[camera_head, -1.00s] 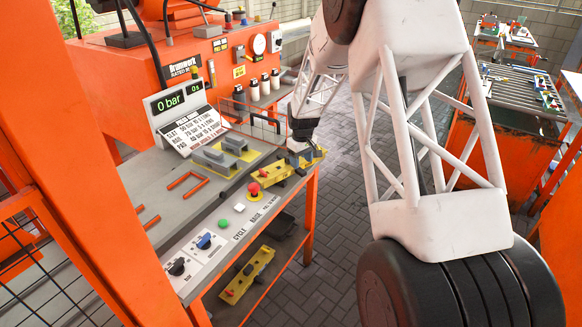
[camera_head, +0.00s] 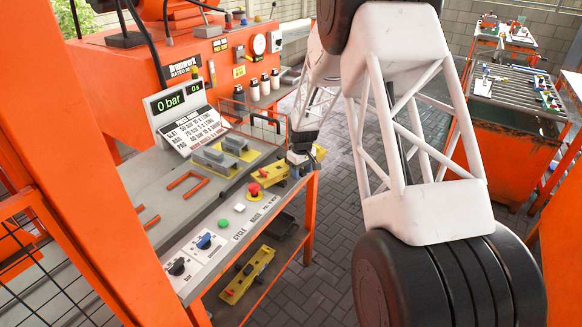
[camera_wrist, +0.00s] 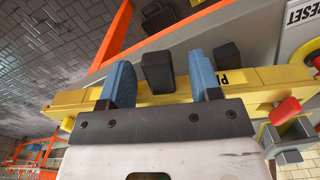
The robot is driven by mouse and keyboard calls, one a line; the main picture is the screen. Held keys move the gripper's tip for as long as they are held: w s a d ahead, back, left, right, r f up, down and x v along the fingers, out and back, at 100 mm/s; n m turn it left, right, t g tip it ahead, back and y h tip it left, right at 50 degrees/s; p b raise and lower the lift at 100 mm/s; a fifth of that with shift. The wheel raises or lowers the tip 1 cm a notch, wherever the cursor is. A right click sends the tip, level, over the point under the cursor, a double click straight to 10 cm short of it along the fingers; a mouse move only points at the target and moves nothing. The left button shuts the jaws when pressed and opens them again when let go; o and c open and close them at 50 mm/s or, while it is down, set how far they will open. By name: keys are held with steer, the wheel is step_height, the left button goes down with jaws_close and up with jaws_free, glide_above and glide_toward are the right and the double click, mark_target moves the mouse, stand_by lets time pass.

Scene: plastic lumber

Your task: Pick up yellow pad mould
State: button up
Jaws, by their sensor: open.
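The yellow pad mould (camera_head: 264,179) lies along the near right edge of the press bench, a long yellow bar with a red knob at one end. In the wrist view the yellow bar (camera_wrist: 240,80) crosses beneath my gripper, with a black upright block (camera_wrist: 157,72) and a label starting with "P". My gripper (camera_wrist: 160,66) is open, its blue fingers on either side of the black block with visible gaps. In the head view my gripper (camera_head: 298,166) is over the mould and hides its middle.
A similar yellow mould (camera_head: 248,275) lies on the shelf below. Grey blocks on yellow bases (camera_head: 228,158) stand close by on the bench. The control panel (camera_head: 215,238) has a green button and dark knobs. An orange frame (camera_head: 85,190) rises at left.

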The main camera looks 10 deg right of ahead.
stand_by(0.3)
jaws_close()
steer(key=shift+r, duration=0.1)
